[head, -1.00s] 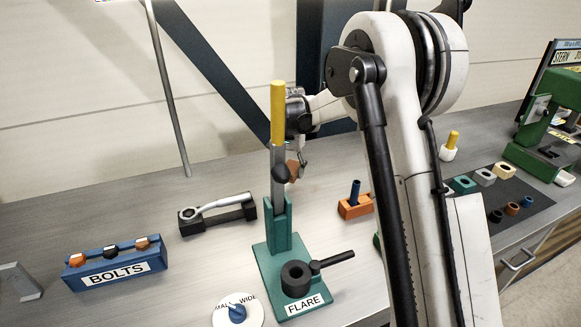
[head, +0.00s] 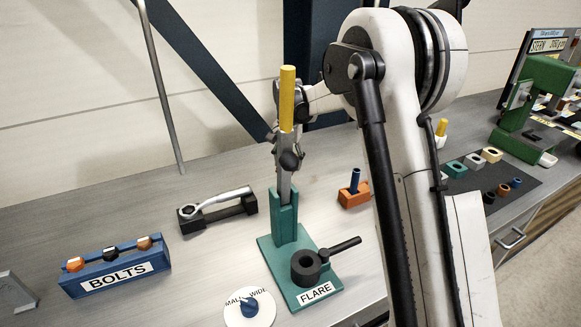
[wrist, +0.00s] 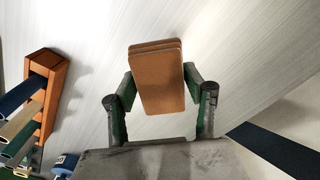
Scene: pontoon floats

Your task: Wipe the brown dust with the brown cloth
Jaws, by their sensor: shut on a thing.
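In the wrist view the brown cloth (wrist: 158,80) shows as a folded, layered pad between the fingers of my gripper (wrist: 160,84). My gripper is shut on it, above a pale grey surface. In the head view my gripper (head: 288,132) is behind the yellow-handled lever of the green flare tool, near the wall. The lever hides much of it, and the cloth cannot be made out there. I see no brown dust in either view now.
The flare tool (head: 270,248) stands in front of my gripper. A black holder with a metal wrench (head: 218,208) and a blue BOLTS rack (head: 115,268) are left. An orange block (head: 352,196) is right. The wrist view shows an orange rack (wrist: 57,78) at left.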

